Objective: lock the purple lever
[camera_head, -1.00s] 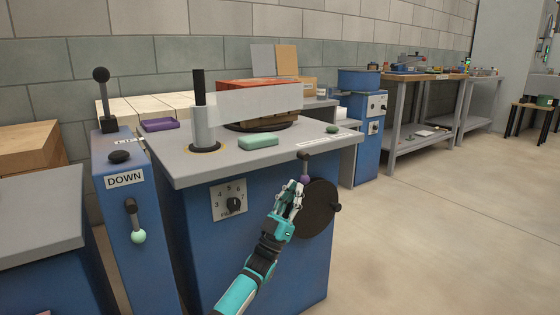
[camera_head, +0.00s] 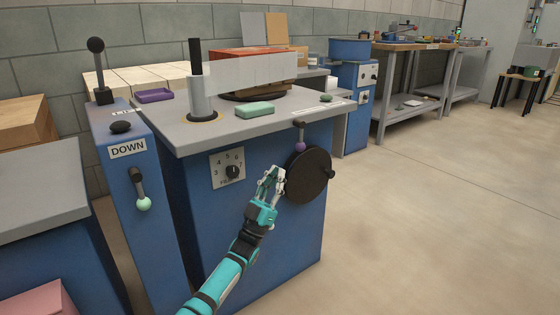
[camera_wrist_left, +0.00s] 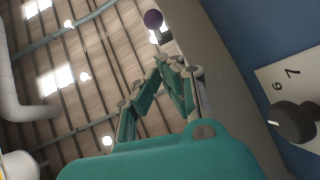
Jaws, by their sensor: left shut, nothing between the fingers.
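The purple lever (camera_head: 300,145) is a short dark rod with a purple ball at its lower end. It hangs straight down from a pivot under the front edge of the grey worktop, just above the dark handwheel. The purple ball also shows at the top of the left wrist view (camera_wrist_left: 153,18), beyond the fingertips. My left gripper (camera_head: 272,172) is shut and empty. In the head view it is below and left of the ball, apart from it, in front of the blue cabinet face. My right gripper is not in view.
The black handwheel (camera_head: 309,174) is close right of my left gripper. A numbered dial (camera_head: 232,172) is to its left. A green-knobbed lever (camera_head: 143,203) hangs on the panel marked DOWN. A green block (camera_head: 255,110) lies on the worktop (camera_head: 215,135). Floor at right is open.

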